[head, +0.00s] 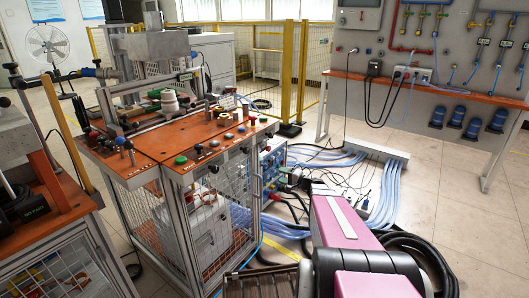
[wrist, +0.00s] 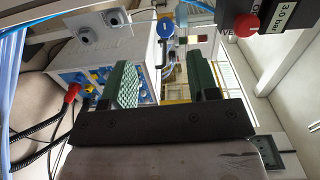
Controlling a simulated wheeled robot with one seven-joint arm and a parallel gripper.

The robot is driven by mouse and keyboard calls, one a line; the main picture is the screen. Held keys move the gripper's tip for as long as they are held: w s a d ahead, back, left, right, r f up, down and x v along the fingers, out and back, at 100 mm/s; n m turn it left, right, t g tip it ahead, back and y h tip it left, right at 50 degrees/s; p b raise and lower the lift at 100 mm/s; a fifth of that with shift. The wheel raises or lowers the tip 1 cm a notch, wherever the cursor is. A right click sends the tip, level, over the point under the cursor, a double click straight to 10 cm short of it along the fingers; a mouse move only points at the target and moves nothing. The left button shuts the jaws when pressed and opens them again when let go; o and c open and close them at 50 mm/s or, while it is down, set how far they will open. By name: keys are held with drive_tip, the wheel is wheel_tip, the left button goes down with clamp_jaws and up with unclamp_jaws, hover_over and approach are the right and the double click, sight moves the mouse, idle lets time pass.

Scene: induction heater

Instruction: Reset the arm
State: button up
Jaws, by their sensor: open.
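My gripper (wrist: 164,82) shows in the wrist view as two green ribbed fingers on a dark bar. The fingers stand wide apart with nothing held between them. In the head view my pink arm (head: 345,240) reaches up from the bottom edge, right of the orange-topped workbench (head: 185,150). I cannot make out the gripper's fingers in the head view. The wrist view is turned on its side.
In the wrist view, a white box with a blue panel (wrist: 75,65) and cables is at left, and a red knob (wrist: 247,25) is at upper right. In the head view, hoses (head: 385,200) cover the floor, yellow fencing (head: 302,70) stands behind, and a wall panel (head: 450,60) is at right.

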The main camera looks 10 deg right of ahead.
drive_tip(key=s+a+f+n+g+h, duration=0.3)
drive_tip(key=s+a+n+g, duration=0.2)
drive_tip(key=s+a+g, duration=0.6)
drive_tip(key=s+d+n+g+h, duration=0.1)
drive_tip(key=s+d+n+h, duration=0.2)
drive_tip(key=s+h, duration=0.6)
drive_tip(key=s+d+r, duration=0.1)
drive_tip(key=s, duration=0.3)
drive_tip(key=shift+h, duration=0.4)
drive_tip(key=shift+d+f, duration=0.1)
idle(1.4)
